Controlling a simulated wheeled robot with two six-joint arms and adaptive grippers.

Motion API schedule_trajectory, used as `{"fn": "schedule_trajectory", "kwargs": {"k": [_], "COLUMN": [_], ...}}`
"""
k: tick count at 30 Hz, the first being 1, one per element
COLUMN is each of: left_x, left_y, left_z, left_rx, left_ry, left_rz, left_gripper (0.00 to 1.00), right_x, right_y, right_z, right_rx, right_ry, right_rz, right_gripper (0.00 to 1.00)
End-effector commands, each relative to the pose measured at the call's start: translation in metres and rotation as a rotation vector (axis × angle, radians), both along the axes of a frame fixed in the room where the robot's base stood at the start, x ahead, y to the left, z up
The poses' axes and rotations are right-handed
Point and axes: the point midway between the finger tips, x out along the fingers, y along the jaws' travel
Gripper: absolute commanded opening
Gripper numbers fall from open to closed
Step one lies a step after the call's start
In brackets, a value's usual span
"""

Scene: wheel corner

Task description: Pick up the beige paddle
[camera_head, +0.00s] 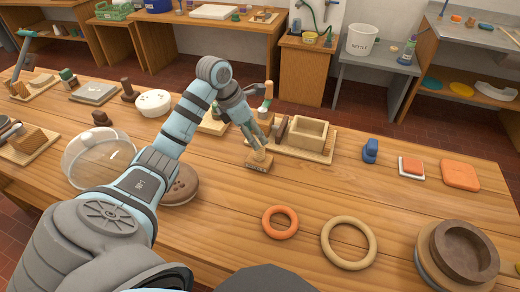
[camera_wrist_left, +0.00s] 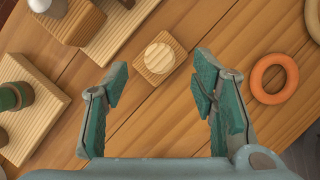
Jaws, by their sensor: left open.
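A small beige wooden piece with a square base and a round top, which looks like the beige paddle (camera_head: 259,161), stands on the wooden table. In the left wrist view, the paddle (camera_wrist_left: 158,57) lies ahead of the fingertips, near the middle. My left gripper (camera_head: 256,139) is close above it in the head view, and the fingers hide part of its upper end. In the wrist view, the left gripper (camera_wrist_left: 165,75) is open, its two teal-padded fingers well apart with nothing between them. My right gripper is in neither view.
A beige wooden box (camera_head: 308,137) on a board stands just right of the gripper. An orange ring (camera_head: 280,209) and a beige ring (camera_head: 348,222) lie nearer the front. A clear dome (camera_head: 98,157) stands left of my arm. Bare tabletop lies around the paddle's front.

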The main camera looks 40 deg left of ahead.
Motion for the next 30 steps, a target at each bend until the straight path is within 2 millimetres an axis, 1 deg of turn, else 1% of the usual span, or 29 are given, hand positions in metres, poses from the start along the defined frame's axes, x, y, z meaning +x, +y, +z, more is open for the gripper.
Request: {"fn": "schedule_trajectory", "kwargs": {"k": [2, 6, 9, 12, 16, 17, 21, 26, 27, 30], "left_x": [0.003, 0.007, 0.013, 0.016, 0.016, 0.016, 0.016, 0.016, 0.016, 0.016], "left_y": [-0.002, -0.007, -0.010, -0.012, -0.012, -0.012, -0.012, -0.012, -0.012, -0.012], "left_z": [-0.009, -0.034, -0.051, -0.056, -0.056, -0.056, -0.056, -0.056, -0.056, -0.055], "left_rx": [0.000, -0.003, -0.003, -0.001, -0.001, -0.001, -0.001, -0.001, -0.002, -0.001], "left_ry": [0.000, 0.001, -0.001, -0.001, -0.002, -0.002, -0.002, -0.002, -0.001, -0.002], "left_rz": [-0.001, -0.003, -0.004, -0.004, -0.005, -0.005, -0.005, -0.005, -0.006, -0.005], "left_gripper": [0.52, 0.52, 0.52, 0.52, 0.52, 0.51, 0.28, 0.03, 0.00, 0.00], "right_x": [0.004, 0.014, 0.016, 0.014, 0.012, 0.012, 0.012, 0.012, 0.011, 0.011], "right_y": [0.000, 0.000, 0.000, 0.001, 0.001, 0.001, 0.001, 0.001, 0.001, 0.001], "right_z": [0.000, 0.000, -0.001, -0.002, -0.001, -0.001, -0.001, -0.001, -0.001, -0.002], "right_rx": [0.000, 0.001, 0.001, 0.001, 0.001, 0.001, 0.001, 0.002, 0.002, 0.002], "right_ry": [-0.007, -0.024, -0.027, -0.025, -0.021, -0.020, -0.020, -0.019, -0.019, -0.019], "right_rz": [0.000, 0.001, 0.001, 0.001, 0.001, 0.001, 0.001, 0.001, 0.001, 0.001], "right_gripper": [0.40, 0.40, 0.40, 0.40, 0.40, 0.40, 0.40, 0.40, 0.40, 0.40]}}
